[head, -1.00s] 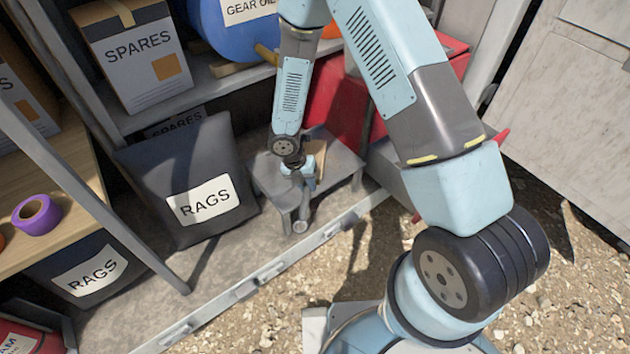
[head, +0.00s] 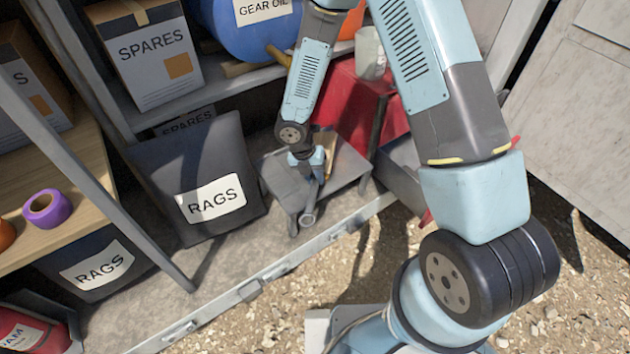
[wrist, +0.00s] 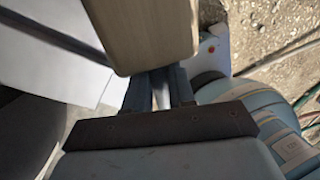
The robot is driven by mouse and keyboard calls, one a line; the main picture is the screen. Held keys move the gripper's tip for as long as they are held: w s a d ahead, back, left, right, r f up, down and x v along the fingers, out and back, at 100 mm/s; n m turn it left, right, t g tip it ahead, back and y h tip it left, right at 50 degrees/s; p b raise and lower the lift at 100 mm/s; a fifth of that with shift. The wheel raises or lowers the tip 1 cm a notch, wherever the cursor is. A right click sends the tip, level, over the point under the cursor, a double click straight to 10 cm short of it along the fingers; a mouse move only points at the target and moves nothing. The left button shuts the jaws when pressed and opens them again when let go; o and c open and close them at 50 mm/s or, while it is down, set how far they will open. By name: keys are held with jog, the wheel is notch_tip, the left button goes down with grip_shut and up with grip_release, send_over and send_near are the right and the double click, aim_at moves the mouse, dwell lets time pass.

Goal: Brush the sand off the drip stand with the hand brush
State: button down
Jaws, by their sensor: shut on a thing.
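The drip stand (head: 345,172) is a low grey bench with short legs on the shelf unit's floor in the head view. My gripper (head: 318,168) points down over the stand's left part. It is shut on the hand brush, whose tan wooden body (head: 329,146) shows just behind the gripper. In the wrist view the wooden brush body (wrist: 143,32) fills the top middle, beyond the fingers of my gripper (wrist: 160,82). The bristles are hidden. I cannot make out sand on the stand's top, or tell whether the brush touches it.
A dark RAGS bag (head: 205,180) stands close left of the stand. A red container (head: 362,105) is behind it, with a pale cup (head: 370,52) above. A SPARES box (head: 150,55) and blue GEAR OIL drum (head: 240,28) sit on the shelf above. Gravel (head: 260,320) lies in front.

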jog(key=shift+r, duration=0.7)
jog(key=shift+r, duration=1.4)
